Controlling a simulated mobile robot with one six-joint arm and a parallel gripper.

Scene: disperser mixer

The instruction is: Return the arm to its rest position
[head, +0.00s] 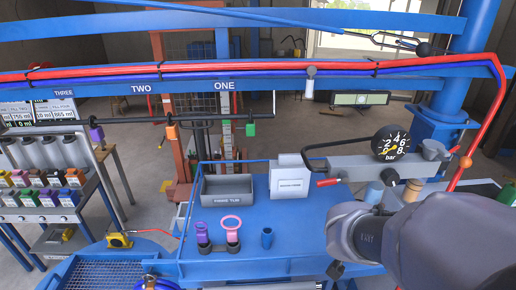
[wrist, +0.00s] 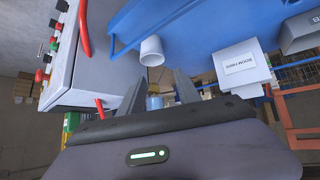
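My arm reaches in from the lower right of the head view, with its dark grey wrist (head: 355,230) over the right part of the blue worktop (head: 225,252). My gripper (wrist: 159,76) shows in the wrist view with its two dark fingers spread apart. Nothing is clamped between the fingertips. A bluish cylinder (wrist: 154,103) shows in the gap between the fingers, farther off. In the head view the fingers are largely hidden by the wrist.
A gauge arm (head: 365,165) is close behind my wrist. A blue beam with hoses (head: 270,70) crosses above.

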